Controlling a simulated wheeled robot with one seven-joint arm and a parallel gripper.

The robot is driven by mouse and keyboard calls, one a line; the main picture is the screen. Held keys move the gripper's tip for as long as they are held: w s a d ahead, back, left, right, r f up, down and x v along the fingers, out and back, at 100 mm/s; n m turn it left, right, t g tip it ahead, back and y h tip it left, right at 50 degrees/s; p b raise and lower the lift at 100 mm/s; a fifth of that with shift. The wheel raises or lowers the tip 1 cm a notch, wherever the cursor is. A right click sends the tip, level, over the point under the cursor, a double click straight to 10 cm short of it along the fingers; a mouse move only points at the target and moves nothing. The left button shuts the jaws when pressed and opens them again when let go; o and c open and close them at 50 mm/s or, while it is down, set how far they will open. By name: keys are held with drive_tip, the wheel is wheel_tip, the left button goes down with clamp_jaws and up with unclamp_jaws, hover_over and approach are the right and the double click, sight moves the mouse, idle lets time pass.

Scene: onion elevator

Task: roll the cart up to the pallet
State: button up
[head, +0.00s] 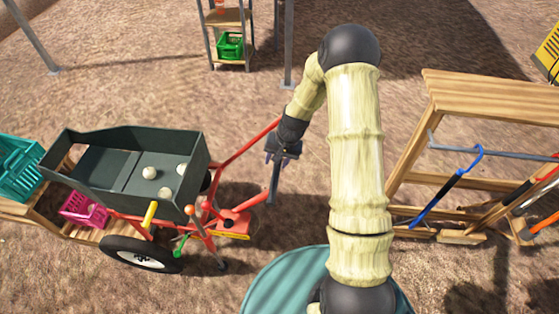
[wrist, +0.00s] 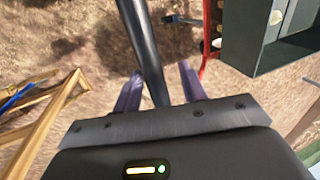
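The cart is a dark grey-green bin (head: 192,150) on a red frame with a wheel (head: 140,253); several pale onions lie in the bin, such as one onion (head: 149,173). Its dark handle bar (head: 274,183) stands at the right end of the red tubes. In the wrist view the bar (wrist: 143,40) runs between my purple fingers. My gripper (head: 282,155) (wrist: 160,78) looks open around it, with gaps beside the bar. Wooden pallet slats (head: 88,235) show at the left, beside the cart; the cart partly hides them.
A teal crate (head: 20,165) and a pink basket (head: 84,210) sit at the pallet. A wooden rack (head: 480,95) with a blue-handled tool (head: 440,195) stands right. A shelf with a green crate (head: 230,46) and a metal post (head: 288,45) stand behind. Dirt ground lies open behind the cart.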

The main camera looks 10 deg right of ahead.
drive_tip(key=shift+s+d, duration=0.1)
drive_tip(key=shift+d, duration=0.05)
drive_tip(key=shift+d+r, duration=0.1)
drive_tip(key=shift+r, duration=0.45)
drive_tip(key=b+v, duration=0.2)
drive_tip(key=v, duration=1.4)
drive_tip(key=shift+b, duration=0.35)
drive_tip(key=shift+r, duration=0.1)
drive_tip(key=s+a+n+h, duration=0.1)
drive_tip(key=s+n, duration=0.1)
drive_tip(key=s, duration=0.7)
drive_tip(key=s+a+n+t+h, duration=0.1)
drive_tip(key=s+n, duration=0.1)
drive_tip(key=s, duration=0.7)
drive_tip(key=shift+a+r+h, duration=0.3)
drive_tip(key=shift+r+h, duration=0.1)
drive_tip(key=shift+r, duration=0.1)
